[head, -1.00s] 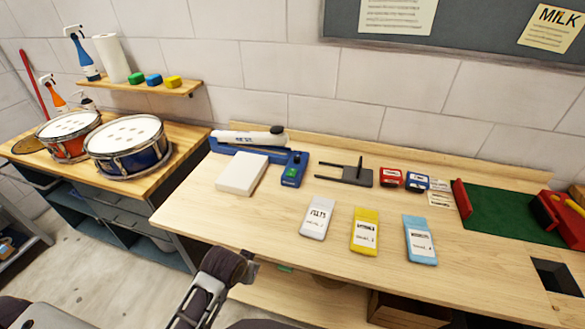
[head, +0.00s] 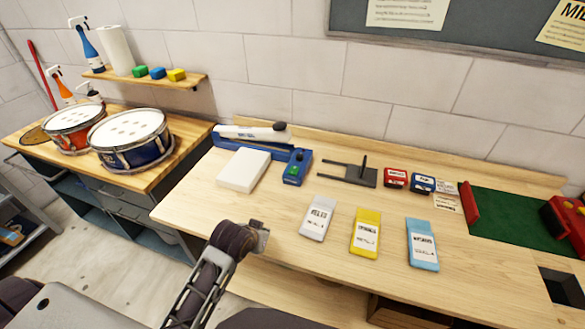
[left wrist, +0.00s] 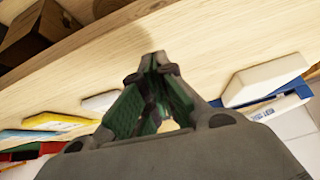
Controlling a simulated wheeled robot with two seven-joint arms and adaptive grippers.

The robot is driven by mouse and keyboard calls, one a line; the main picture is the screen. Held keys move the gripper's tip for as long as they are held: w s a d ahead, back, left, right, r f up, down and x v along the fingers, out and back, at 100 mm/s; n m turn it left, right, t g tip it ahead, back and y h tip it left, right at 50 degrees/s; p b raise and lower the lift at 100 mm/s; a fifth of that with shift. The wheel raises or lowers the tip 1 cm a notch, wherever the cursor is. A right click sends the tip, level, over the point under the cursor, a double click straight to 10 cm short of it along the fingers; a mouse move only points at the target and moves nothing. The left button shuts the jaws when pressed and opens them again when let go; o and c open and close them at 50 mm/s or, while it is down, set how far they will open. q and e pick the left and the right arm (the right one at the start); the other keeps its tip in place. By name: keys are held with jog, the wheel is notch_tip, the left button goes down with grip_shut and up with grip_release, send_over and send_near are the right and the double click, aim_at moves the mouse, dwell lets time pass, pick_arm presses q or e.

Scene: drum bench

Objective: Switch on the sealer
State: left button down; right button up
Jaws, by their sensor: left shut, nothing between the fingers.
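The sealer (head: 298,155) is a blue device with a white lever arm (head: 245,132) ending in a dark knob, at the left back of the bench. A green switch (head: 293,171) sits on its front right end. In the left wrist view part of the sealer (left wrist: 270,106) shows at the right edge. My left gripper (head: 263,240) is over the bench's front edge, in front of the sealer and well apart from it. In the left wrist view its fingers (left wrist: 158,66) meet at the tips with nothing between them. My right gripper is not in view.
A white block (head: 243,169) lies just in front of the sealer. White (head: 318,217), yellow (head: 365,233) and blue (head: 422,244) packets lie to the right. A dark forked stand (head: 350,173) is right of the sealer.

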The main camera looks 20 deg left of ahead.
pick_arm(q)
jog(key=w+r+t, duration=0.3)
jog(key=w+r, duration=0.2)
jog(key=w, duration=0.4)
jog(key=w+r+t, duration=0.3)
jog(key=w+r, duration=0.3)
jog(key=w, duration=0.4)
jog(key=shift+d+r+n+t, duration=0.25)
jog(key=shift+r+n+t, duration=0.05)
jog(key=shift+n+t, duration=0.1)
jog(key=shift+w, duration=0.1)
